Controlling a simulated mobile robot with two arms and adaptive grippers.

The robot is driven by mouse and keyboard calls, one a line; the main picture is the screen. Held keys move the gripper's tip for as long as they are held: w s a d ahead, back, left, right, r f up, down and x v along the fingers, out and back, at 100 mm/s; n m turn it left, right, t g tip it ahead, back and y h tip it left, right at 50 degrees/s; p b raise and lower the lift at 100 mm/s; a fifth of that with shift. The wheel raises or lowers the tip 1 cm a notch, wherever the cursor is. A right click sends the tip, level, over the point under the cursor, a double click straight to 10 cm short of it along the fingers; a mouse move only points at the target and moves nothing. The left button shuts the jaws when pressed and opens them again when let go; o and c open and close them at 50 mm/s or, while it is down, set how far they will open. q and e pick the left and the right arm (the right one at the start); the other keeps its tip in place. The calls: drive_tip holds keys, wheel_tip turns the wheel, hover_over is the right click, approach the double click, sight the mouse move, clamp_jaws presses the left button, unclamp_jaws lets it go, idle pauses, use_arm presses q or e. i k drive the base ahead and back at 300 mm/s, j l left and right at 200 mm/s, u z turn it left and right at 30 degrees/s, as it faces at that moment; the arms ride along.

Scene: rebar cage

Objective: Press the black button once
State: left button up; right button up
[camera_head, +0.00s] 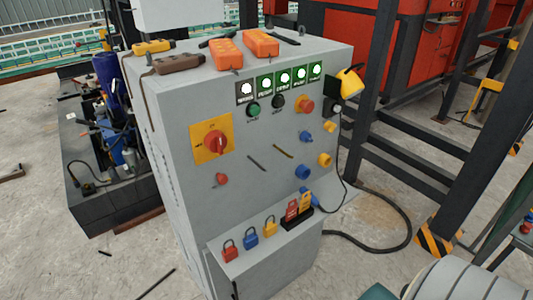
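A grey control cabinet (180,115) stands in the middle of the view with a sloped front panel. A small round black button (278,101) sits on the panel's upper part, below the row of lit indicators. Neither of my grippers is in view.
The panel also has a red rotary switch on a yellow plate (212,141), blue and yellow knobs, and several lit indicators (284,77). Padlocks (250,236) rest on the lower ledge. Orange boxes (261,43) lie on top. A black cable and dark steel frame (372,90) stand right.

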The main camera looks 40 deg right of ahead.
sight(279, 102)
drive_tip(key=z, duration=1.25)
drive_tip(key=l, duration=0.1)
